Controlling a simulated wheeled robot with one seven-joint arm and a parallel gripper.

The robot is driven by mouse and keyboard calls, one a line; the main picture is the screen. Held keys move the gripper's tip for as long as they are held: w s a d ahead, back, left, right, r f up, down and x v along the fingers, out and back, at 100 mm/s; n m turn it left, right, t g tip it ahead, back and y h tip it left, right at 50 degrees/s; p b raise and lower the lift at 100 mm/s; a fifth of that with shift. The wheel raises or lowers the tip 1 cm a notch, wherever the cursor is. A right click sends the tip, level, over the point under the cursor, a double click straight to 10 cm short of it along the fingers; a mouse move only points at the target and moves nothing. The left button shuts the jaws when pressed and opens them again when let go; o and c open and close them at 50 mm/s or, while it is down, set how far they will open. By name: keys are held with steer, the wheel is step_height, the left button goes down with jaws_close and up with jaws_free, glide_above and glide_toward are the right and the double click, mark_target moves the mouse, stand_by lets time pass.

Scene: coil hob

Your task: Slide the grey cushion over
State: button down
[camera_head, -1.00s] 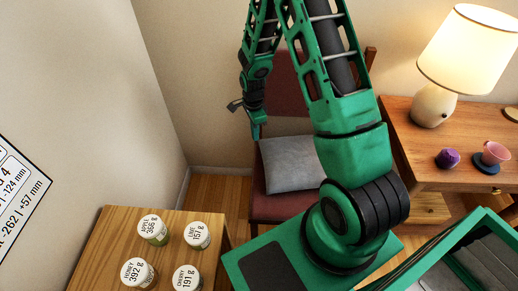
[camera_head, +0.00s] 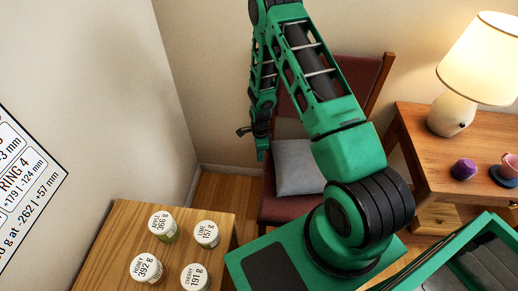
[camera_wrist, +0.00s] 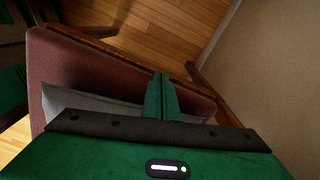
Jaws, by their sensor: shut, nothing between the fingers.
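The grey cushion (camera_head: 298,168) lies on the dark red seat of a chair (camera_head: 283,209), towards the seat's right side in the head view. My arm hides part of its right side. My gripper (camera_head: 261,153) points down at the cushion's left edge, with its fingers together and nothing held. In the wrist view the shut fingers (camera_wrist: 160,97) show over the seat, beside the cushion (camera_wrist: 95,106), which is partly hidden by my gripper body. I cannot tell whether the fingers touch the cushion.
A wooden table with several labelled jars (camera_head: 163,226) stands at the front left. Bare floor (camera_head: 222,190) shows left of the chair.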

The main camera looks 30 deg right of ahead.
steer(key=shift+s+d+f, duration=0.15)
steer(key=shift+s+d, duration=0.05)
steer(key=shift+d, duration=0.45)
steer(key=shift+s+d+f, duration=0.1)
steer(key=shift+s+d, duration=0.1)
steer(key=shift+d, duration=0.45)
steer(key=shift+s+d+f, duration=0.15)
steer(key=shift+s+d, duration=0.05)
steer(key=shift+d, duration=0.45)
steer(key=shift+a, duration=0.2)
